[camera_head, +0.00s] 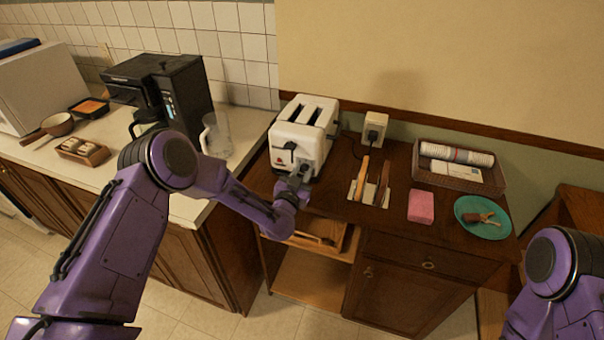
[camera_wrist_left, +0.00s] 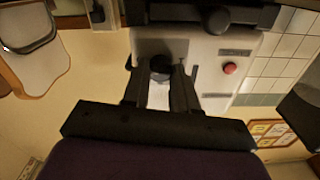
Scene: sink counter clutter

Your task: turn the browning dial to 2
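The white toaster (camera_head: 306,135) stands on the brown wooden counter, with two slots on top and a black lever on its front. In the left wrist view its front panel (camera_wrist_left: 205,75) fills the upper middle. The dark round browning dial (camera_wrist_left: 160,66) shows there between the two fingers of my left gripper (camera_wrist_left: 160,80). The fingers are close together, one on each side of the dial, and look shut on it. In the head view my left gripper (camera_head: 291,180) is at the toaster's lower front and hides the dial. The dial's setting cannot be read. My right gripper is out of view.
A red button (camera_wrist_left: 230,68) sits beside the dial. A wall outlet (camera_head: 375,128), a slotted holder (camera_head: 368,194), a pink sponge (camera_head: 421,206), a teal plate (camera_head: 483,218) and a basket (camera_head: 460,181) are right of the toaster. A clear pitcher (camera_head: 217,135) and coffee maker (camera_head: 165,85) are left.

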